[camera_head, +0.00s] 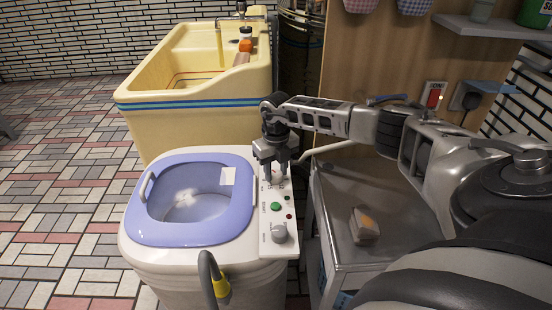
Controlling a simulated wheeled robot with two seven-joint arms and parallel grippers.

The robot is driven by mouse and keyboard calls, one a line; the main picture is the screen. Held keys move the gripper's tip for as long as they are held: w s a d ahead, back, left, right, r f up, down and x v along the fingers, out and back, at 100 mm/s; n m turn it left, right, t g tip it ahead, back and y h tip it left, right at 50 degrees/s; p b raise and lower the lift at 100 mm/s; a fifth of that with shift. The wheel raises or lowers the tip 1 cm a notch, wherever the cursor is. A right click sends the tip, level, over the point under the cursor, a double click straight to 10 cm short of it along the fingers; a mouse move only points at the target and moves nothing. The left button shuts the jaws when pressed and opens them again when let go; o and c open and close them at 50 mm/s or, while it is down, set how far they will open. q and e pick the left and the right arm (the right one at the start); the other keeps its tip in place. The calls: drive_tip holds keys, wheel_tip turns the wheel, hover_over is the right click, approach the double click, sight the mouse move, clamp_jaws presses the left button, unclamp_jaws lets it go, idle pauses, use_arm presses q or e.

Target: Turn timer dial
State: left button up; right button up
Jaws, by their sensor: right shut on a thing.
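A small white washing machine (135,240) with a purple-blue lid stands in the lower middle. Its white control panel (266,246) runs along the right side of its top. The panel carries a grey dial (279,232) at its near end, a green button (275,206) and small red lights. My right gripper (273,174) points down onto the far end of the panel. Its fingers are shut on a dial there, which they largely hide. I cannot read the dial's setting. My left gripper is not in view.
A yellow basin (190,104) stands behind the machine. A grey metal table (335,205) with a small block (364,226) is to the right, under my right arm. A grey hose with a yellow fitting (221,288) is at the machine's near side. Tiled floor is free at left.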

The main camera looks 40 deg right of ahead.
sight(276, 173)
use_arm(q)
drive_tip(key=shift+p, duration=0.3)
use_arm(e)
drive_tip(key=shift+w+r+m, duration=0.1)
drive_tip(key=shift+r+m, duration=0.05)
drive_tip(key=shift+m, duration=0.55)
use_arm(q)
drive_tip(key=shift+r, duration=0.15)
use_arm(e)
drive_tip(key=shift+m, duration=0.3)
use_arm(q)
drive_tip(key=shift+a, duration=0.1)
use_arm(e)
drive_tip(key=o, duration=1)
use_arm(q)
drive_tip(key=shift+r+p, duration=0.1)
drive_tip(key=shift+p, duration=0.4)
use_arm(e)
wheel_tip(276, 173, up, 16)
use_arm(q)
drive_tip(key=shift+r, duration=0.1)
